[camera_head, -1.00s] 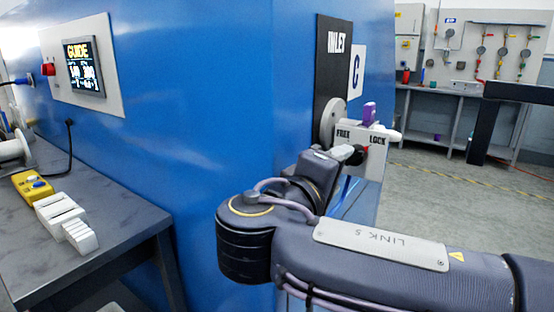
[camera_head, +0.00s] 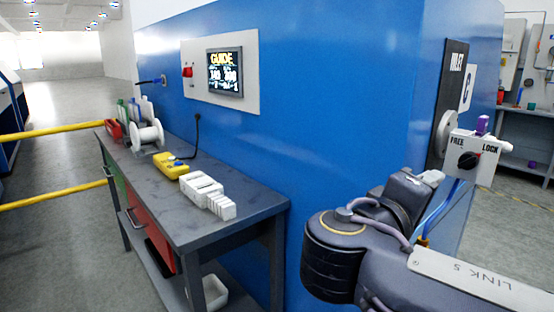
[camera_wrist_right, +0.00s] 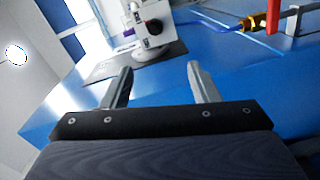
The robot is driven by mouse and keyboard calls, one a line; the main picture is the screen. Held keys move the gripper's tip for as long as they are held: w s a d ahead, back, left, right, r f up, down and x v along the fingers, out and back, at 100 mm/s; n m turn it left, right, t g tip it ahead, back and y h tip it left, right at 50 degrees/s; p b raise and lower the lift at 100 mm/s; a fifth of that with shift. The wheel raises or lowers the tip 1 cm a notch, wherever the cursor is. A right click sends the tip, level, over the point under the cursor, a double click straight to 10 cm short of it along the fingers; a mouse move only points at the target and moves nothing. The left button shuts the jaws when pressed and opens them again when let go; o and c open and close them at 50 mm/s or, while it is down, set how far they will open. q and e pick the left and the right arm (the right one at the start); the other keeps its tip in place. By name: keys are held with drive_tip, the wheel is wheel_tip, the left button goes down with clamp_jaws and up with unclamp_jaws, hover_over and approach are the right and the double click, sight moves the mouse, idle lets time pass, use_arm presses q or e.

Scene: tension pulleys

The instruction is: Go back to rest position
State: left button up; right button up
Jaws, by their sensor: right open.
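My right arm comes in from the lower right in the head view, and its wrist end (camera_head: 405,190) is beside the blue machine's corner. In the right wrist view my right gripper (camera_wrist_right: 158,82) has its two fingers spread apart, with nothing between them. The FREE/LOCK block (camera_head: 474,158), white with a dark knob and a purple piece on top, is on the machine's right side. It also shows in the right wrist view (camera_wrist_right: 150,30), beyond the fingers and apart from them. My left gripper is not in view.
The blue machine (camera_head: 330,90) carries a GUIDE screen (camera_head: 225,72). A grey workbench (camera_head: 180,215) holds a white spool (camera_head: 147,136), a yellow device (camera_head: 171,166) and white slotted blocks (camera_head: 207,194). Yellow rails (camera_head: 50,130) stand at left. Floor beyond them is clear.

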drive_tip(key=s+d+f+g+y, duration=0.3)
drive_tip(key=d+f, duration=0.1)
drive_tip(key=f, duration=0.5)
drive_tip(key=s+d+f+g+y, duration=0.2)
drive_tip(key=s+d+f+y, duration=0.25)
drive_tip(key=f, duration=0.45)
drive_tip(key=s+a+f+m+y, duration=0.7)
drive_tip(key=s+a+f+y, duration=0.25)
drive_tip(key=f, duration=0.25)
wheel_tip(320, 180, up, 22)
drive_tip(key=p, duration=2.2)
drive_tip(key=shift+d, duration=0.25)
